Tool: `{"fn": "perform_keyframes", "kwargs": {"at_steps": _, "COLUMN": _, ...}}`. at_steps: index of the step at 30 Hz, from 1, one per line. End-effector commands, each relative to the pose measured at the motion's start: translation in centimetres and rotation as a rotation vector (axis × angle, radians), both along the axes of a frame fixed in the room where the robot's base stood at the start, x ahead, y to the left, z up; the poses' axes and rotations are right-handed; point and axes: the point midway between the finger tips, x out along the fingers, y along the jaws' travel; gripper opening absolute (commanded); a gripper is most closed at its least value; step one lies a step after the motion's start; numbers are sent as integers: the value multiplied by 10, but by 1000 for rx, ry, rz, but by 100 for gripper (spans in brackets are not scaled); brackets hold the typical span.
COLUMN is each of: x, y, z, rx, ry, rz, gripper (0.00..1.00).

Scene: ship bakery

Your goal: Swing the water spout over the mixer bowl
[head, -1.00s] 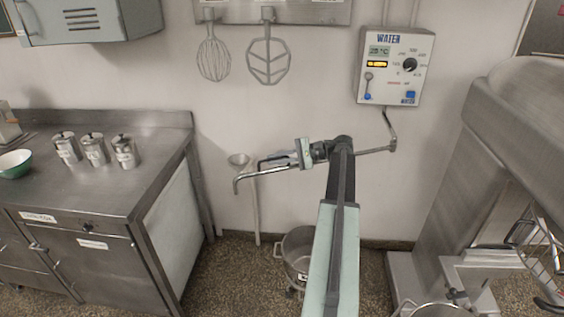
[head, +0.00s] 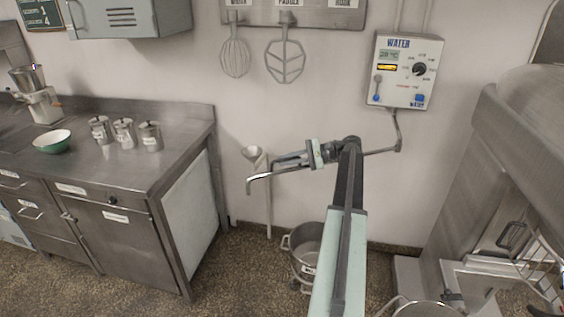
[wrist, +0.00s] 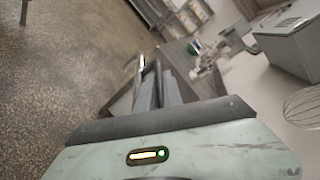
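The water spout (head: 259,179) is a thin chrome pipe. It runs left from a joint below the water unit (head: 404,71), passes behind my arm and ends in a bent-down tip left of it. My gripper (head: 276,163) lies along the spout near this tip. In the wrist view its dark fingers (wrist: 158,82) are close together, with a bit of shiny metal at their ends. I cannot tell whether they grip the pipe. The mixer bowl (head: 428,309) shows only its rim at the bottom right, under the big grey mixer (head: 510,140). The spout points away from it.
A steel pot (head: 305,240) stands on the floor behind my arm. A funnel on a drain pipe (head: 254,153) is behind the spout tip. A steel counter (head: 160,180) with several canisters and a green bowl (head: 52,141) fills the left. Floor is clear before the counter.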

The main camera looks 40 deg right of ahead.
Motion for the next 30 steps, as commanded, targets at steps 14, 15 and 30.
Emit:
{"fn": "perform_keyframes", "kwargs": {"at_steps": 14, "x": -1, "y": -3, "z": 2, "rx": -1, "ry": 1, "rz": 1, "gripper": 20}}
{"fn": "perform_keyframes", "kwargs": {"at_steps": 15, "x": -4, "y": -6, "z": 3, "rx": -1, "ry": 1, "rz": 1, "gripper": 20}}
{"fn": "perform_keyframes", "kwargs": {"at_steps": 30, "x": -52, "y": -55, "z": 17, "rx": -2, "ry": 1, "rz": 0, "gripper": 20}}
